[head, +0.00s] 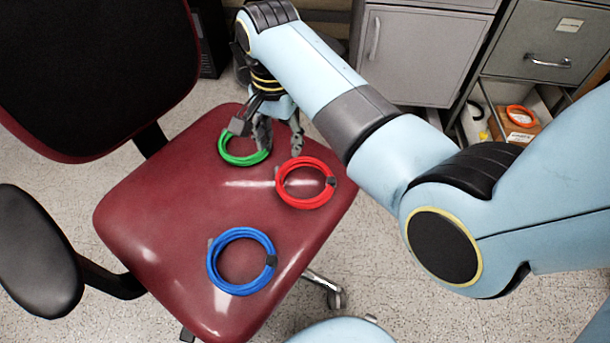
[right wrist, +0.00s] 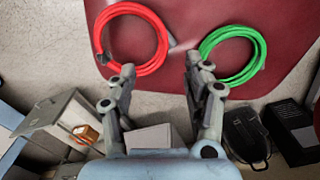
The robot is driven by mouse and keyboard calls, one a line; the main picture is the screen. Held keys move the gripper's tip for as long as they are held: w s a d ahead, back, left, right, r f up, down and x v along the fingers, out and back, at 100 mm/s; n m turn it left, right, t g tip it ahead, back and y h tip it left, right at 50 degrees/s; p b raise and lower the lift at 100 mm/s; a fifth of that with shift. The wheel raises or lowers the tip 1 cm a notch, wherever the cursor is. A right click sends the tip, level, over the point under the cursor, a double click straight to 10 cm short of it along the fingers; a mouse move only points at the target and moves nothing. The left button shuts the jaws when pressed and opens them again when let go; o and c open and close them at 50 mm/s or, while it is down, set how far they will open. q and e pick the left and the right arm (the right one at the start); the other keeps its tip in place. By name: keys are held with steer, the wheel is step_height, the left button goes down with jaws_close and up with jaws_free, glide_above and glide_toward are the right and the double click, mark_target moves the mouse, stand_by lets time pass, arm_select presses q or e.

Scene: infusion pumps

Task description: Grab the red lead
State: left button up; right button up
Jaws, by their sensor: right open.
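The red lead (head: 283,197) is a coiled ring lying near the right edge of the dark red chair seat (head: 165,215). It also shows in the right wrist view (right wrist: 163,48), at the upper left. A green coil (head: 224,152) lies behind it and a blue coil (head: 213,272) lies toward the front. My right gripper (head: 280,148) is open and empty above the far right part of the seat, beside the green coil. In the right wrist view its fingertips (right wrist: 160,62) point between the red and green coils, with the red one by the left finger. My left gripper is not seen.
The chair backrest (head: 90,60) and an armrest (head: 35,250) stand at the left. Grey cabinets (head: 425,55) stand behind, with an open drawer at right holding an orange coil (head: 521,108). Pale speckled floor surrounds the chair.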

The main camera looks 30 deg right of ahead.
mark_target(283, 171)
step_height(283, 171, down, 6)
steer(key=shift+r+b, duration=0.25)
steer(key=shift+b, duration=0.8)
step_height(283, 171, down, 4)
steer(key=shift+w+d+r+b, duration=0.1)
steer(key=shift+w+b, duration=0.05)
steer(key=shift+b, duration=1)
steer(key=shift+f, duration=0.25)
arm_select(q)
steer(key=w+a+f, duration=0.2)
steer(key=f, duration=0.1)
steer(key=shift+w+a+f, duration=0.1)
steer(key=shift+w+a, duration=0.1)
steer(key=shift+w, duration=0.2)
arm_select(e)
jaws_close()
